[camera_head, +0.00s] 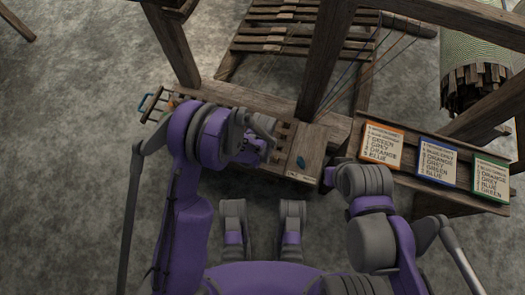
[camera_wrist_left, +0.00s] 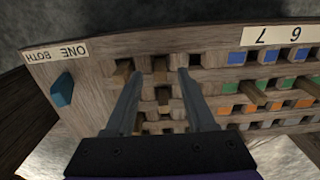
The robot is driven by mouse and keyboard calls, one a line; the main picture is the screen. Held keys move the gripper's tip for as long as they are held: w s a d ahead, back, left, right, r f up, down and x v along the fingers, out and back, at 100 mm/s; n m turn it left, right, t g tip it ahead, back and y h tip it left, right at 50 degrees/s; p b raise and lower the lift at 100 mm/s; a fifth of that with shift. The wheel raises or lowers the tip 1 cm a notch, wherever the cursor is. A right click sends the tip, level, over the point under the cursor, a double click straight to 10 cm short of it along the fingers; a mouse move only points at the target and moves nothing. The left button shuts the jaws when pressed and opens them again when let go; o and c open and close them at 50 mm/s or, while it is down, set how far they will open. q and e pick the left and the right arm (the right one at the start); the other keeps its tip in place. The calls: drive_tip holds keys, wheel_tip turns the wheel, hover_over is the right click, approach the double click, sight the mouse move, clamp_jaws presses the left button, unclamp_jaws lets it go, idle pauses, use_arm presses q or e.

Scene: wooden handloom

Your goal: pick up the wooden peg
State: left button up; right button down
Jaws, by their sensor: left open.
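My left gripper (camera_wrist_left: 160,76) is open over a wooden board (camera_wrist_left: 215,58) with rows of square holes. Between and just past its fingertips, small brown wooden pegs (camera_wrist_left: 160,72) sit in the board. Another wooden peg (camera_wrist_left: 122,70) is just left of the left finger, and one more (camera_wrist_left: 252,93) stands out to the right among coloured squares. I cannot tell which peg the task means, nor whether a finger touches one. In the head view the board (camera_head: 312,143) is partly hidden by my left arm. My right gripper cannot be made out.
A blue block (camera_wrist_left: 62,90) sits on the board near a "ONE BOTH" label (camera_wrist_left: 56,52). Instruction cards in orange (camera_head: 381,147), blue (camera_head: 436,160) and green (camera_head: 490,178) frames lie on a bench at right. Loom posts (camera_head: 327,60) rise behind the board.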

use_arm(q)
wheel_tip(320, 180, down, 3)
drive_tip(key=shift+w+r+b, duration=0.1)
drive_tip(key=shift+r+b, duration=0.05)
drive_tip(key=shift+b, duration=0.15)
clamp_jaws()
drive_tip(key=shift+r, duration=0.1)
